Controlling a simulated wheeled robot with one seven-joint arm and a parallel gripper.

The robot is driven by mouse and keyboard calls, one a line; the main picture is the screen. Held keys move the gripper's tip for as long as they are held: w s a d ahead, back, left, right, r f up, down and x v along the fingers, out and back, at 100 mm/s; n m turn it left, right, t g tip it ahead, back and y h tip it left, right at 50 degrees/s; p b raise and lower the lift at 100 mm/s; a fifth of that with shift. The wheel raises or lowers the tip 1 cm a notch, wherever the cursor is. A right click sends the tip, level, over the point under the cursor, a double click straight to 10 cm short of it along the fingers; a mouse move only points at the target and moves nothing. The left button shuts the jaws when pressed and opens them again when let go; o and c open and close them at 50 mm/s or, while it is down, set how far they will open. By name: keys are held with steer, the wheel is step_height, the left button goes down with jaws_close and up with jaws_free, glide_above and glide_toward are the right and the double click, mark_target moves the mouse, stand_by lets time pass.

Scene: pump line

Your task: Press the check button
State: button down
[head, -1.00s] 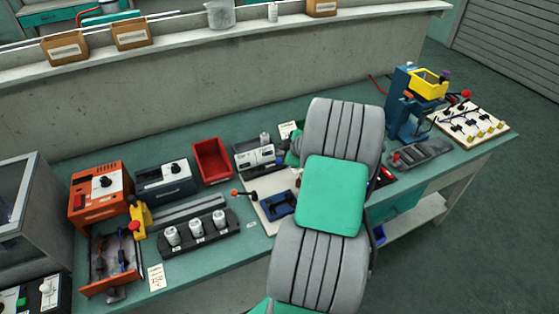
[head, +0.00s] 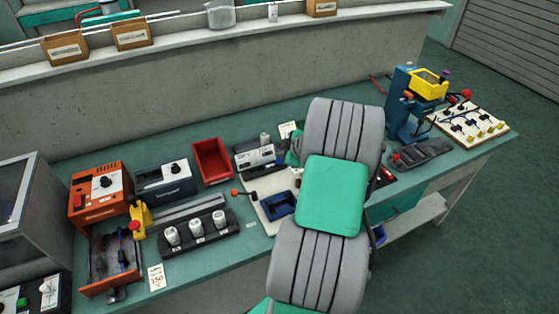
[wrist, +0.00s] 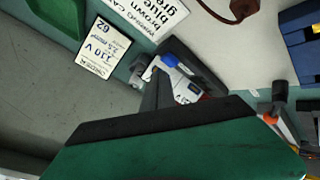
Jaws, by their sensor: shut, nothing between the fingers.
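My gripper (wrist: 158,92) is shut and empty. In the wrist view its dark fingers point at a small light-coloured device with a blue part (wrist: 168,62), very close to it. I cannot tell whether they touch. No part is clearly readable as the check button, and the fingers hide some of the device. In the head view my arm covers most of the gripper. A grey unit with a pale front (head: 258,158) stands just left of my arm there.
A blue press (head: 403,105) and a lever board (head: 470,123) stand at the right.

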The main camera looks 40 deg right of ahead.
steer(key=shift+f+b, duration=0.45)
steer(key=shift+b, duration=0.35)
steer(key=shift+f+b, duration=0.45)
steer(key=shift+b, duration=0.1)
stand_by(0.5)
steer(key=shift+r, duration=0.9)
steer(key=shift+r+p, duration=1)
steer(key=shift+r, duration=1.5)
